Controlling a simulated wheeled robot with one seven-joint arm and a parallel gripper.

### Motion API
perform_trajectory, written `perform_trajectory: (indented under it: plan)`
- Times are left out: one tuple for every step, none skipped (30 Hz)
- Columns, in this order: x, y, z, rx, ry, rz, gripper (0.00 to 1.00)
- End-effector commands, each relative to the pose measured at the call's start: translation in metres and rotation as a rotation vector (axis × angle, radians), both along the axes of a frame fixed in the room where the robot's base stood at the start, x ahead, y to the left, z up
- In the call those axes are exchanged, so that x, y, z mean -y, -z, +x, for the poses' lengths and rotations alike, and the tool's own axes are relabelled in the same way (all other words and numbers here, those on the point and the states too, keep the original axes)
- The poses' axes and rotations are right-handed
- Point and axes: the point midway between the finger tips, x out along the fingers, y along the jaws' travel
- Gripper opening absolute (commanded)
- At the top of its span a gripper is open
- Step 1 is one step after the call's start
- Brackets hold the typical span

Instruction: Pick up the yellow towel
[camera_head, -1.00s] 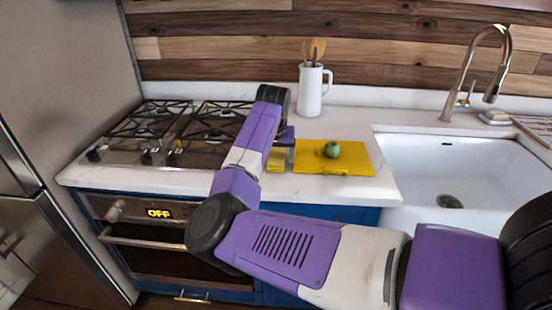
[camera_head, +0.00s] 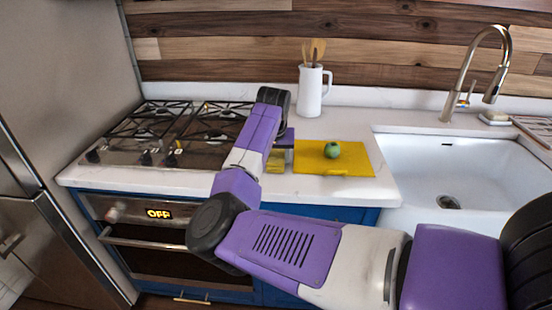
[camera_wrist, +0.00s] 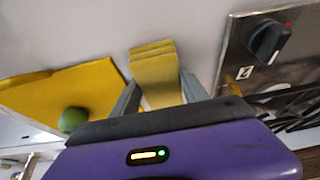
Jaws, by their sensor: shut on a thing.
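The yellow towel (camera_wrist: 157,78) is a folded, layered stack in the wrist view, with its near part between the two fingers of my gripper (camera_wrist: 155,95). The fingers are shut on it. In the head view the towel (camera_head: 275,160) shows as a small yellow patch on the white counter, left of the yellow cutting board (camera_head: 305,163), partly hidden by my arm. My gripper (camera_head: 284,145) is at the towel there, and its fingertips are hard to make out.
A green fruit (camera_head: 332,150) sits on the cutting board, also in the wrist view (camera_wrist: 72,119). The gas stove (camera_head: 140,150) is to the left, with its knob (camera_wrist: 269,40) near the gripper. A white utensil jug (camera_head: 310,92) stands behind; the sink (camera_head: 470,165) is right.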

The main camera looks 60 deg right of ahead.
Motion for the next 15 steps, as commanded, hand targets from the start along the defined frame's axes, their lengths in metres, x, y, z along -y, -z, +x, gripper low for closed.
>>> perform_trajectory:
  plan:
    - [0.001, -0.003, 0.0, 0.001, 0.001, -0.002, 0.11]
    - [0.001, -0.005, 0.0, 0.001, 0.001, -0.001, 0.11]
    - [0.001, -0.009, 0.0, 0.001, 0.001, -0.001, 0.11]
    - [0.001, -0.012, 0.0, 0.001, 0.001, -0.001, 0.11]
    - [0.001, -0.016, 0.0, 0.001, 0.001, -0.002, 0.11]
    - [0.001, -0.022, 0.0, 0.001, 0.001, -0.003, 0.11]
    - [0.001, -0.026, 0.0, 0.001, 0.001, -0.002, 0.11]
    - [0.001, -0.032, 0.0, 0.002, 0.002, -0.002, 0.11]
    - [0.001, -0.041, 0.0, 0.003, 0.001, -0.003, 0.11]
    - [0.001, -0.048, 0.0, 0.003, 0.001, -0.003, 0.11]
    - [0.001, -0.056, 0.0, 0.004, 0.001, -0.004, 0.11]
    - [0.001, -0.067, 0.0, 0.004, 0.001, -0.004, 0.11]
    - [0.001, -0.075, 0.0, 0.004, 0.001, -0.004, 0.11]
    - [0.002, -0.084, 0.0, 0.004, 0.002, -0.004, 0.11]
    - [0.002, -0.095, 0.0, 0.004, 0.001, -0.004, 0.11]
